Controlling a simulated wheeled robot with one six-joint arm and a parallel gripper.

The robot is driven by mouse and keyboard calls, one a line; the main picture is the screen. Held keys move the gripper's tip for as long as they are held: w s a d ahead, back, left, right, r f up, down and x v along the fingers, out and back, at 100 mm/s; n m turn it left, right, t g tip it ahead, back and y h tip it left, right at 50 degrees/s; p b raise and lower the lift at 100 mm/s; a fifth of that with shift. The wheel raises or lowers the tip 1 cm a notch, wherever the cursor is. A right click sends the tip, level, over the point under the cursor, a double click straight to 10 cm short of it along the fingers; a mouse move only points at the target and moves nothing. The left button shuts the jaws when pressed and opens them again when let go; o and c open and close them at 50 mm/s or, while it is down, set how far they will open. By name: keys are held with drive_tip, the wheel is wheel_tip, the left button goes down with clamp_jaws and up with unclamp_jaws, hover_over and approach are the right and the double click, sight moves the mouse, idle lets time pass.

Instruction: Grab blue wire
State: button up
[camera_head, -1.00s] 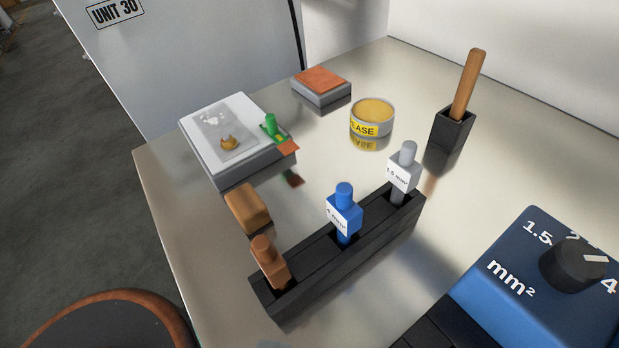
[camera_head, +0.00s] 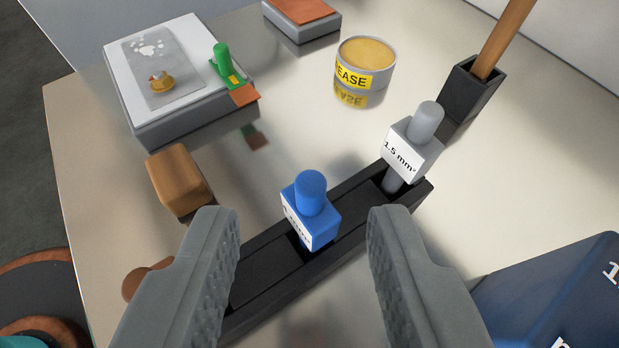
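The blue wire (camera_head: 311,213) is a blue block with a round blue top and a white label, standing upright in the middle slot of a black rack (camera_head: 262,272). My gripper (camera_head: 302,222) is open, with one grey finger on each side of the blue wire's position in the picture. I see no finger touching it. The grey wire piece labelled 1.5 mm² (camera_head: 412,147) stands at the rack's right end. The brown wire piece (camera_head: 146,280) at the left end is mostly hidden behind the left finger.
A wooden block (camera_head: 177,180) lies left of the rack. Behind are a grey box with a white top (camera_head: 125,58), a grease tin (camera_head: 366,66) and a black holder (camera_head: 470,92) with a wooden handle. A blue device (camera_head: 560,295) stands at lower right.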

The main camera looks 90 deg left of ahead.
sight(312, 198)
drive_tip(key=shift+f+x, duration=0.2)
drive_tip(key=shift+x, duration=2.75)
drive_tip(key=shift+w+d, duration=0.15)
drive_tip(key=shift+d, duration=0.05)
clamp_jaws()
